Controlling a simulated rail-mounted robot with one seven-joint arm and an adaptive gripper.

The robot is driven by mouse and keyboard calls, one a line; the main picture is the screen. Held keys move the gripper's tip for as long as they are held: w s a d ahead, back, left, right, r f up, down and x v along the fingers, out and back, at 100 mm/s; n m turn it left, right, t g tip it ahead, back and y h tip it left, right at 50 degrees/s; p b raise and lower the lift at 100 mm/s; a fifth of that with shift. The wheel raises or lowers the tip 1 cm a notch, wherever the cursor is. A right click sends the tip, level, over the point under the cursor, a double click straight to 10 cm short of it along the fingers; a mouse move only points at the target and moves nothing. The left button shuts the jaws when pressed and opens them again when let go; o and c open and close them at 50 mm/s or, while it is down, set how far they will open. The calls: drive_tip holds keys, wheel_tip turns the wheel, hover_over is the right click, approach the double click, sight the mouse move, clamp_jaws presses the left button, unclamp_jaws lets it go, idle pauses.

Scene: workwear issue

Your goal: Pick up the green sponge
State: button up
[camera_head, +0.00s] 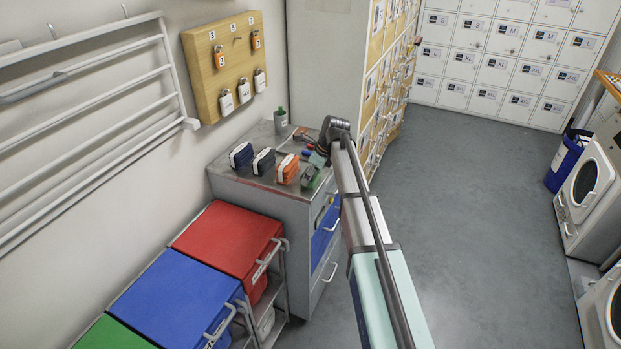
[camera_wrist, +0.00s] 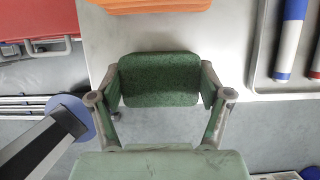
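The green sponge (camera_wrist: 159,80) is a dark green, rough-faced block at the middle of the wrist view. My gripper (camera_wrist: 160,88) has one green-padded finger at each side of it, and both pads appear to touch its sides. The sponge is at the front edge of the grey cabinet top (camera_wrist: 135,28); I cannot tell whether it rests there or is slightly raised. In the head view my gripper (camera_head: 315,170) is over the front right of the cabinet top and mostly hides the sponge.
Blue (camera_head: 241,155), black (camera_head: 263,162) and orange (camera_head: 288,169) packs stand left of my gripper. A tray (camera_wrist: 265,55) with blue, white and red cylinders is at the right in the wrist view. Red (camera_head: 228,238) and blue (camera_head: 175,297) bins stand in front.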

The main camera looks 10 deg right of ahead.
drive_tip(key=shift+r, duration=0.15)
idle(0.3)
wheel_tip(320, 180, up, 20)
drive_tip(key=b, duration=0.4)
